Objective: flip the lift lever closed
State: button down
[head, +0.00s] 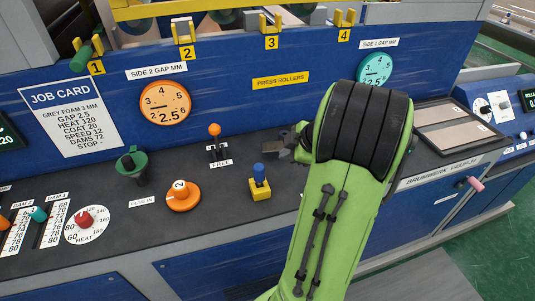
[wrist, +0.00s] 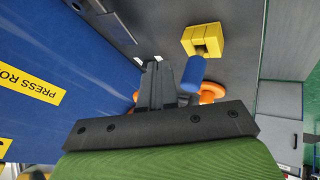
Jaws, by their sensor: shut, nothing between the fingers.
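No label reading "lift" is legible, so I cannot tell for certain which lever is the lift lever. A lever with an orange ball (head: 215,130) stands upright on the dark console, with a "FREE" label at its base. A blue-handled lever on a yellow base (head: 260,183) stands nearer the front; its blue handle (wrist: 193,71) and yellow base also show in the wrist view. My gripper (head: 273,150) is shut and empty, above the console, right of the orange-ball lever and behind the blue handle. In the wrist view my dark fingers (wrist: 163,82) hide part of the console.
An orange rotary knob (head: 183,196), a green knob (head: 131,163) and a red heat dial (head: 85,220) sit to the left. The blue upright panel (head: 225,80) with gauges rises behind. A dark-framed tray (head: 452,125) lies to the right.

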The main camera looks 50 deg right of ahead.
jog(key=b+x, duration=0.1)
jog(key=x, duration=0.8)
jog(key=shift+f, duration=0.1)
jog(key=w, duration=0.1)
jog(key=w+d, duration=0.2)
jog(key=shift+w+f, duration=0.15)
jog(key=shift+f, duration=0.15)
jog(key=shift+w+d, duration=0.25)
jog(key=shift+w, duration=0.05)
